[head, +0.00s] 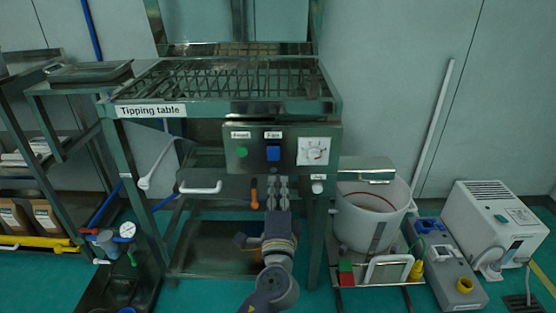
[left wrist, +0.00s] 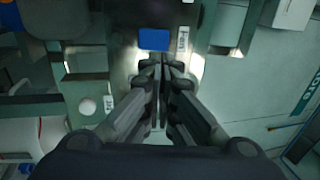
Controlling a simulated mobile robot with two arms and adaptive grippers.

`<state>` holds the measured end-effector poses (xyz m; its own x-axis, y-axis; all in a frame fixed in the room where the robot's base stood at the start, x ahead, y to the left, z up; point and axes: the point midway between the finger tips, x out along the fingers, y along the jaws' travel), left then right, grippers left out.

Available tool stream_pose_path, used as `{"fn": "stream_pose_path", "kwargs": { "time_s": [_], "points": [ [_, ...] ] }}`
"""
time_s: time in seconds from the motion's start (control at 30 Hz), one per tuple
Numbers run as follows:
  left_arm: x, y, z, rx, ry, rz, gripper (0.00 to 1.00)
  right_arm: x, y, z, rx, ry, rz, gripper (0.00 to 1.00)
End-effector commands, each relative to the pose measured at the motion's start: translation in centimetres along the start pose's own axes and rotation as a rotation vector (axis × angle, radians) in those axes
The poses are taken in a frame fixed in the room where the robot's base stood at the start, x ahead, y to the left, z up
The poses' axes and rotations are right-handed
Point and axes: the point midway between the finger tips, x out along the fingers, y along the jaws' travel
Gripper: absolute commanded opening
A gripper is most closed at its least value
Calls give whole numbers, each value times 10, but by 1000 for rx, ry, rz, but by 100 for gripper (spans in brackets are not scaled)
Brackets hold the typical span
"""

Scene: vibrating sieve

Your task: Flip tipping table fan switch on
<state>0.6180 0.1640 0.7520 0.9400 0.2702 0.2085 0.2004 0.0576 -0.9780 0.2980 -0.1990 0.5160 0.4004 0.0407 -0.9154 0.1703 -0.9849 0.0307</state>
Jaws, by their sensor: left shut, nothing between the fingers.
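The tipping table (head: 185,111) stands in the middle of the head view. Its grey control panel (head: 288,170) carries the blue fan switch (head: 273,153) under a small label. The fan switch also shows in the left wrist view (left wrist: 153,39), just beyond the fingertips, beside a label reading "Fan". My left gripper (head: 277,181) is shut and empty. It is in front of the panel, below the switch in the head view. I cannot tell whether the fingertips touch the panel. My right gripper is not in view.
A green button (head: 242,152) is left of the switch and a dial (head: 317,151) is right of it. A white handle (head: 201,188) and an orange handle (head: 254,193) are below. A white bucket (head: 355,225) and a white machine (head: 493,225) stand at the right.

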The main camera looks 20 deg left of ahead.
Motion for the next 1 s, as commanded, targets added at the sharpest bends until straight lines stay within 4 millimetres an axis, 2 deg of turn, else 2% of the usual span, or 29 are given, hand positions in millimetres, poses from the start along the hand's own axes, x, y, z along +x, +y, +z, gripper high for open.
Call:
{"fn": "stream_pose_path", "kwargs": {
  "time_s": [0.03, 0.2, 0.4, 0.6, 1.0],
  "points": [
    [13, -2, 0, 1, -1, -4, 0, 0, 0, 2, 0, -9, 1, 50],
    [48, -1, 0, 1, -1, -2, 0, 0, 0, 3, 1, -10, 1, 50],
    [77, 0, 0, 1, -1, 0, 0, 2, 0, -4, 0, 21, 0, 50],
    [89, 0, 0, 1, -1, 0, 0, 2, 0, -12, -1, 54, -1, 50],
    [90, -1, 0, 1, 0, 4, 0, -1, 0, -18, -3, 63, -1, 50]
  ]
}}
